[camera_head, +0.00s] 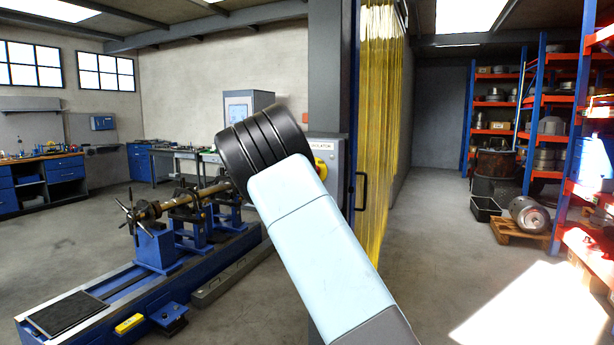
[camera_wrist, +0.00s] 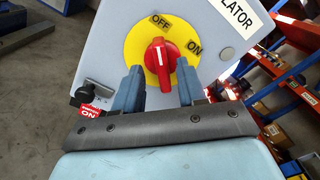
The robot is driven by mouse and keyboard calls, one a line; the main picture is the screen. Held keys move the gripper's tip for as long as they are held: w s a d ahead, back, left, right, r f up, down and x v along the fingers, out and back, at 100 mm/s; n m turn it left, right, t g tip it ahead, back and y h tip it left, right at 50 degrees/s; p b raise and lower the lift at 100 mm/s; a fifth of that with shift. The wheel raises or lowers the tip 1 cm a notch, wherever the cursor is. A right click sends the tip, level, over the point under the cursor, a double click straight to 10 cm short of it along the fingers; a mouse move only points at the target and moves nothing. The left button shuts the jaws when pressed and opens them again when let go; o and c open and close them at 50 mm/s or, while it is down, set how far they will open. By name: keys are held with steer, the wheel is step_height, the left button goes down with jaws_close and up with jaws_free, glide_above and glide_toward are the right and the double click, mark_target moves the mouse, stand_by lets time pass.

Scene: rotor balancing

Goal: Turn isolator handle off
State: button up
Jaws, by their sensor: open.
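The isolator box (camera_wrist: 108,45) is pale grey and looks tilted in the wrist view. On it is a yellow plate (camera_wrist: 135,45) with OFF at the top and ON at the right. The red isolator handle (camera_wrist: 162,55) sits at the plate's centre, and its white line points up toward OFF. My gripper (camera_wrist: 158,68) is open, with one blue finger on each side of the handle's lower part. I cannot tell whether either finger touches it. In the head view, my arm hides much of the box (camera_head: 334,150), and a bit of yellow plate (camera_head: 321,168) shows.
In the head view, a yellow strip curtain (camera_head: 376,110) hangs right of the pillar (camera_head: 330,70). The blue rotor bench (camera_head: 100,300) stands left; open floor lies right.

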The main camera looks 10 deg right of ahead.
steer(key=v, duration=1.3)
steer(key=shift+a, duration=0.1)
steer(key=s+d+f+m+g+y, duration=0.1)
steer(key=s+d+m+g, duration=0.3)
steer(key=s+d+m, duration=0.6)
steer(key=s+d+f+m+g+y, duration=0.1)
steer(key=s+d+m+g+y, duration=0.1)
steer(key=s+d+m+g, duration=0.55)
steer(key=s+a+m+y, duration=0.2)
steer(key=s+m, duration=0.4)
steer(key=s, duration=0.5)
steer(key=s+a+f+m+t+y, duration=0.1)
steer(key=s+a+m+y, duration=0.2)
steer(key=s+m, duration=0.4)
steer(key=s+a+f+m+t+y, duration=0.1)
steer(key=s+a+m, duration=0.3)
steer(key=s, duration=1.2)
steer(key=m+y, duration=0.1)
steer(key=m, duration=0.2)
steer(key=shift+y, duration=0.3)
steer(key=shift+a+f+m+t, duration=0.15)
steer(key=shift+m+t, duration=0.1)
